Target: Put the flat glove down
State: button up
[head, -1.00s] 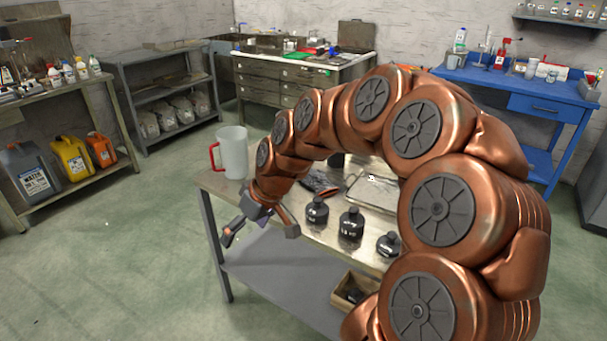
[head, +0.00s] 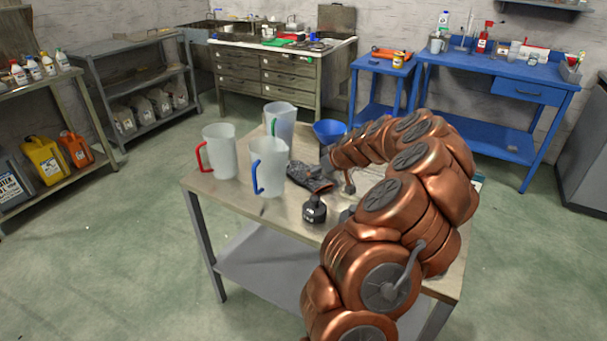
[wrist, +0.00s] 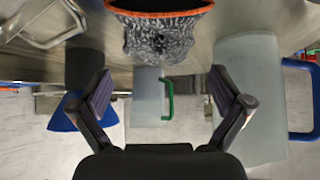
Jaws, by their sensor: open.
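The glove (head: 311,177) is dark grey and patterned. In the wrist view the glove (wrist: 158,40) shows at the top centre with an orange cuff rim, beyond and between my spread fingers. I cannot tell whether a finger touches the glove.
Jugs with a red handle (head: 219,152), a blue handle (head: 269,167) and a green handle (head: 281,121) stand left of and behind the glove. A blue container (head: 329,131) stands behind it. My arm covers the table's right part.

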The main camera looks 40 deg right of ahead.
jog(key=shift+w+r+p+x, duration=0.15)
jog(key=shift+p+x, duration=0.1)
jog(key=shift+x, duration=0.9)
jog(key=shift+w+r+p+x, duration=0.1)
jog(key=shift+p+x, duration=0.1)
jog(key=shift+x, duration=1.75)
jog(key=shift+a, duration=0.15)
jog(key=c, duration=0.8)
